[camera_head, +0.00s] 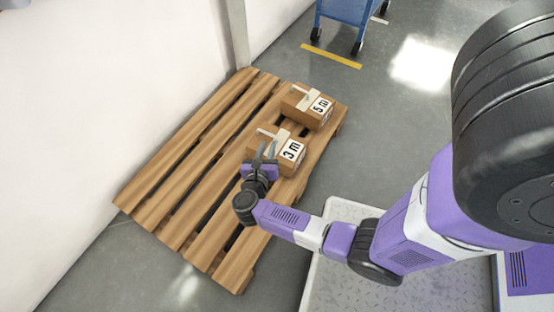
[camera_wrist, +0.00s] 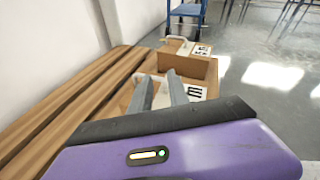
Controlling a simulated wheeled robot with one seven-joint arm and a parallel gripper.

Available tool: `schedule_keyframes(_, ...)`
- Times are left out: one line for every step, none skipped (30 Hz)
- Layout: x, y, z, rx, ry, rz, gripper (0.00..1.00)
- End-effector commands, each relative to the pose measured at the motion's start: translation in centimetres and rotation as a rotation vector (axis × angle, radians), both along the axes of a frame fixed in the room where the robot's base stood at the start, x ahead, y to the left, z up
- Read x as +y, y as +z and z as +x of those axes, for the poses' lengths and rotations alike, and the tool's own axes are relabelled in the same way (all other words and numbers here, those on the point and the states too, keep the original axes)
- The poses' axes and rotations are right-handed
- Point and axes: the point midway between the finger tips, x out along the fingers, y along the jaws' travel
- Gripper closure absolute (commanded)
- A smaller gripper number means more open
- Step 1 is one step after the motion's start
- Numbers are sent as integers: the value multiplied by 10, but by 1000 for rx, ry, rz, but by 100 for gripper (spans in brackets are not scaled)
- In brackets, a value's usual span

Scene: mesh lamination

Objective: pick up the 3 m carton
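The 3 m carton (camera_head: 291,152) is a brown box with a white handle on top and a white "3 m" label. It stands on the wooden pallet (camera_head: 187,167), nearer to me than the 5 m carton (camera_head: 312,107). My gripper (camera_head: 266,148) is over the near left part of the 3 m carton, its two grey fingers apart. In the wrist view, my gripper (camera_wrist: 160,82) points at the 3 m carton (camera_wrist: 195,93), whose label shows right of the fingers. The fingers partly hide the handle; I cannot tell whether they touch it.
The 5 m carton (camera_wrist: 201,49) stands close behind. A white wall (camera_head: 110,80) runs along the pallet's left side. A blue cart (camera_head: 347,12) stands at the back past a yellow floor line (camera_head: 331,56).

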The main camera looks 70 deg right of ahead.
Motion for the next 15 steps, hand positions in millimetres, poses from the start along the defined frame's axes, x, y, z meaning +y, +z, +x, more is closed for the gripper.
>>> schedule_keyframes(0, -24, 5, -46, -59, 41, 78)
schedule_keyframes(0, -32, 5, -69, -90, 63, 78)
schedule_keyframes(1, -40, 6, -93, -125, 86, 78)
schedule_keyframes(1, -44, 6, -106, -145, 99, 78)
schedule_keyframes(2, -48, 7, -118, -162, 111, 78)
schedule_keyframes(1, -51, 7, -129, -179, 121, 78)
schedule_keyframes(0, -53, 7, -135, -188, 126, 78)
schedule_keyframes(-1, -56, 6, -139, -195, 129, 78)
schedule_keyframes(-4, -58, 6, -141, -199, 132, 78)
schedule_keyframes(-7, -59, 5, -142, -201, 133, 78)
schedule_keyframes(-10, -60, 5, -141, -202, 133, 78)
schedule_keyframes(-14, -61, 5, -142, -201, 132, 78)
schedule_keyframes(-17, -62, 5, -141, -198, 132, 78)
schedule_keyframes(-20, -63, 5, -142, -198, 131, 78)
schedule_keyframes(-23, -64, 5, -142, -198, 131, 78)
